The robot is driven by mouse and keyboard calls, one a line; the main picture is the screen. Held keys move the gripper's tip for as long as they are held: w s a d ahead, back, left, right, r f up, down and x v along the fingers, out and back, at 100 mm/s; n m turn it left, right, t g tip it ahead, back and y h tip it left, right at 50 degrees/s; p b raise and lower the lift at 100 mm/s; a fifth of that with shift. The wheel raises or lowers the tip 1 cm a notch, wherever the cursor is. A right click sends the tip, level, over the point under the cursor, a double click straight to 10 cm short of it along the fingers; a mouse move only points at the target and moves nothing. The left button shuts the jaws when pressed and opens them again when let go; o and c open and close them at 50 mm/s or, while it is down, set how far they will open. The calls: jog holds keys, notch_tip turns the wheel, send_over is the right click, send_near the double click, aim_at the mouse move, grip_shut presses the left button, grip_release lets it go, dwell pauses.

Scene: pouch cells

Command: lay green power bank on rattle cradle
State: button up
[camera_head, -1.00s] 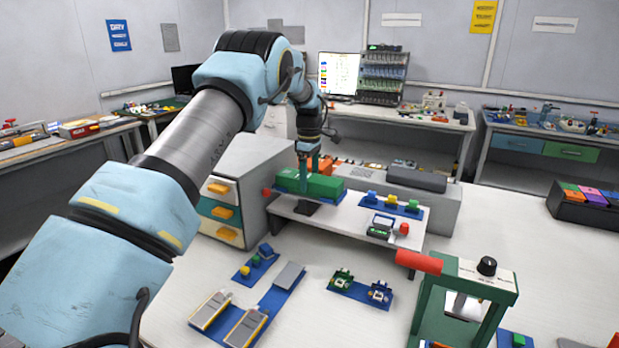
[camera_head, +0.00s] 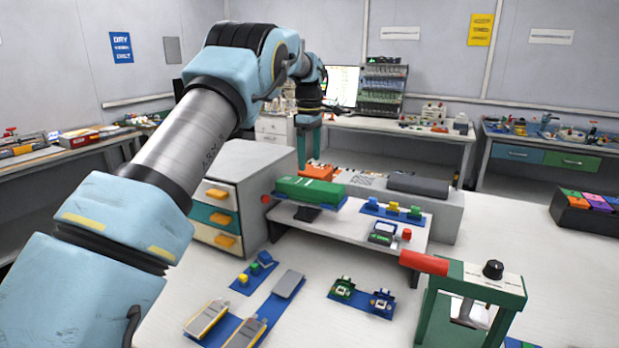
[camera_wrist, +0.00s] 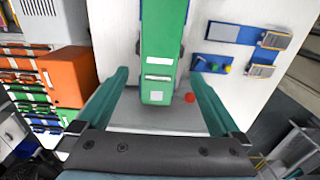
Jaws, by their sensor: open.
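The green power bank (camera_head: 309,189) lies flat, lengthwise on a blue plate with a dark base (camera_head: 307,213), apparently the rattle cradle, on a raised white shelf. In the wrist view the power bank (camera_wrist: 157,45) runs away from me with pale labels on its top. My gripper (camera_head: 308,162) is open and empty, above and behind the power bank in the head view, clear of it. Both teal fingers show apart in the wrist view. A red knob (camera_head: 267,199) sits at the cradle's left end. Most of the cradle is hidden under the power bank.
A drawer cabinet (camera_head: 235,195) stands left of the shelf. An orange block (camera_head: 320,172) and a dark grey case (camera_head: 419,186) are behind. A blue strip with small coloured blocks (camera_head: 394,210) lies to the right. A green press frame (camera_head: 478,278) stands front right.

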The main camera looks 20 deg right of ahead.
notch_tip(320, 180, up, 2)
jog(key=shift+r, duration=0.1)
dwell(0.7)
jog(key=s+a+f+m, duration=0.1)
jog(key=a+m, duration=0.1)
jog(key=a, duration=1.1)
jog(key=s+a+f+m, duration=0.1)
jog(key=s+a+m, duration=0.1)
jog(key=a, duration=1)
jog(key=s+a+f+m, duration=0.2)
jog(key=s+a+f, duration=0.1)
jog(key=s+a, duration=0.5)
jog(key=s+a+f+m+t, duration=0.1)
jog(key=s+a+f+m, duration=0.1)
jog(key=s+a, duration=0.7)
jog(key=s+m, duration=0.1)
jog(key=s, duration=0.2)
jog(key=shift+s+a+f+t, duration=0.2)
jog(key=shift+f+t, duration=0.1)
jog(key=shift+f, duration=0.1)
